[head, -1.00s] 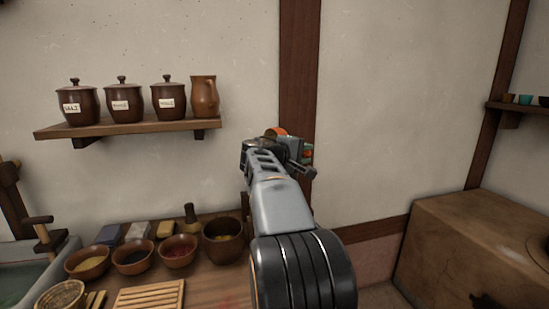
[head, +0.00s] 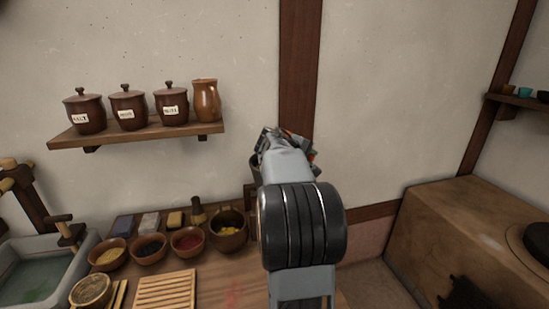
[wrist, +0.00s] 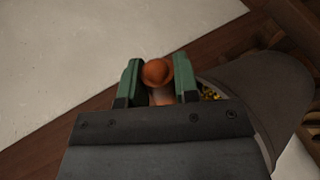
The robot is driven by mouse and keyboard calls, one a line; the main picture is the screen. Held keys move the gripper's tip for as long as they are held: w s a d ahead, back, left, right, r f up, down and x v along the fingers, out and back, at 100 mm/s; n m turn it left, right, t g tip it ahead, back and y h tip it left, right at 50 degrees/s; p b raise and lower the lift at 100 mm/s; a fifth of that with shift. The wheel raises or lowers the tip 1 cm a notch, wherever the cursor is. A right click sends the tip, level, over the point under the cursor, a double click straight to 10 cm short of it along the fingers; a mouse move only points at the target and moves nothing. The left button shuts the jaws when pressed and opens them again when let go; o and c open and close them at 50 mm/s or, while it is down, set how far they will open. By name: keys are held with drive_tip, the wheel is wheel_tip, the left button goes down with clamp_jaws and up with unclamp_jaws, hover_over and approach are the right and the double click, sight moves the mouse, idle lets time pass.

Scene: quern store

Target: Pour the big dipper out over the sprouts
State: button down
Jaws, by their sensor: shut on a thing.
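My gripper (wrist: 158,84) is shut on an orange-brown round-ended piece, which looks like the handle of the big dipper (wrist: 157,72). In the head view my gripper (head: 285,140) is raised in front of the wall, right of the shelf, and my arm hides most of what it holds. A large dark grey curved shape (wrist: 275,90) lies right of the fingers in the wrist view; I cannot tell if it is the dipper's cup. Small yellow bits (wrist: 209,93) show at its left edge. I cannot pick out the sprouts for certain; a brown pot (head: 228,243) holds something yellow.
Bowls of yellow (head: 107,266), dark (head: 149,260) and red (head: 187,253) contents stand on the counter behind a slatted wooden board (head: 165,290). A sink (head: 75,275) is at left. A wall shelf (head: 140,135) holds lidded jars and a jug. A brown stove block (head: 440,240) stands right.

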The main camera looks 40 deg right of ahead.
drive_tip(key=shift+d+r+y+p, duration=0.2)
drive_tip(key=shift+r+y+p, duration=0.4)
drive_tip(key=shift+p, duration=1.15)
drive_tip(key=p, duration=0.3)
drive_tip(key=shift+d+r+y, duration=0.2)
drive_tip(key=shift+r+y, duration=0.1)
drive_tip(key=y+p, duration=0.1)
drive_tip(key=p, duration=0.2)
drive_tip(key=shift+d+f, duration=0.15)
drive_tip(key=shift+s+d+f+y+p, duration=0.15)
drive_tip(key=shift+y+p, duration=0.25)
drive_tip(key=shift+p, duration=0.85)
drive_tip(key=y+p, duration=0.1)
drive_tip(key=p, duration=0.2)
drive_tip(key=r+p, duration=0.1)
drive_tip(key=p, duration=0.3)
drive_tip(key=shift+d+y, duration=0.3)
drive_tip(key=shift+y, duration=0.1)
drive_tip(key=d+y+p, duration=0.1)
drive_tip(key=p, duration=0.5)
drive_tip(key=shift+r, duration=0.4)
